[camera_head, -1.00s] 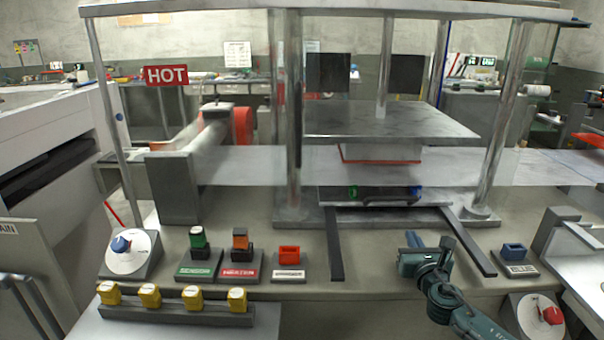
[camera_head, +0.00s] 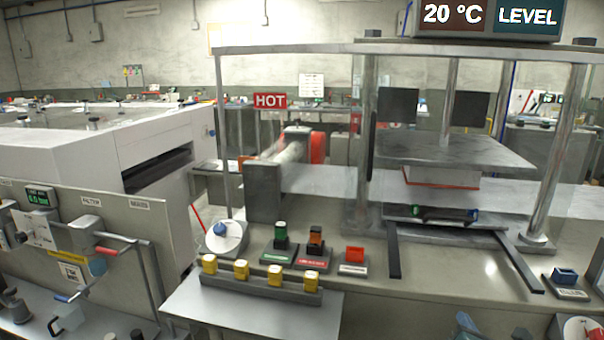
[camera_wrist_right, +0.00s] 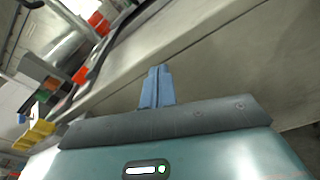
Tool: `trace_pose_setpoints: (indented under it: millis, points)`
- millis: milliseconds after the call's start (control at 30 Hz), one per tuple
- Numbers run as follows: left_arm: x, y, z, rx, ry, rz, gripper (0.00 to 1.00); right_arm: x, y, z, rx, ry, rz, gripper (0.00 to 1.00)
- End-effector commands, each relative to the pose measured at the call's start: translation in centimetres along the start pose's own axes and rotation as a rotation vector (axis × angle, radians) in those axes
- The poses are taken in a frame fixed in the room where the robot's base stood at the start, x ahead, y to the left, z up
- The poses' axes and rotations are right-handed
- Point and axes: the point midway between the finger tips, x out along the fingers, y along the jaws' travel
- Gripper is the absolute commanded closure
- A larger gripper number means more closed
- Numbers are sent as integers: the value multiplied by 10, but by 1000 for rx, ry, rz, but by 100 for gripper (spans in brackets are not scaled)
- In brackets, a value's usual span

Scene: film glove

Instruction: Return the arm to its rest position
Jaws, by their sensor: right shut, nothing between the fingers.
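My right gripper (camera_head: 464,322) shows only in part at the bottom edge of the head view, low in front of the bench, with the rest of the arm cut off. In the right wrist view, its blue fingers (camera_wrist_right: 156,84) are shut together with nothing between them. They point toward the grey bench front (camera_wrist_right: 190,55) and appear apart from it. My left arm and gripper are not in view.
A press (camera_head: 455,150) stands on the bench with two dark rails in front. A valve panel (camera_head: 95,215) stands at left.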

Motion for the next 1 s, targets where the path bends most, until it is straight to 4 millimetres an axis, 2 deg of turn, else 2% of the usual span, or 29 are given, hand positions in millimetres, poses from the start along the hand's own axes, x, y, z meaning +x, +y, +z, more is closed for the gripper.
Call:
trace_pose_setpoints:
  millis: [33, 167, 267, 300, 400, 500, 600, 700, 1000]
  points:
    - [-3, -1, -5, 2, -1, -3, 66, -16, 8, -21, 142, 56, 0, 100]
    - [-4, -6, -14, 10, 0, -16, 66, -66, 27, -78, 590, 211, -40, 100]
    - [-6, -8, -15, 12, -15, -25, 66, -121, 48, -120, 1026, 338, -129, 100]
    - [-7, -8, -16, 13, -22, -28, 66, -145, 57, -134, 1221, 384, -184, 100]
    - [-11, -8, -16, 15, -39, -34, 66, -204, 79, -156, 1705, 461, -351, 100]
    - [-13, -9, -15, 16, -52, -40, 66, -248, 94, -164, 2087, 480, -516, 100]
    - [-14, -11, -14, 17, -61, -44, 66, -274, 103, -165, 2339, 468, -634, 100]
    - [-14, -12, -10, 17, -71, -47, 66, -286, 107, -164, 2468, 453, -697, 100]
    - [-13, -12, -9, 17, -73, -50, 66, -289, 108, -165, 2501, 449, -715, 100]
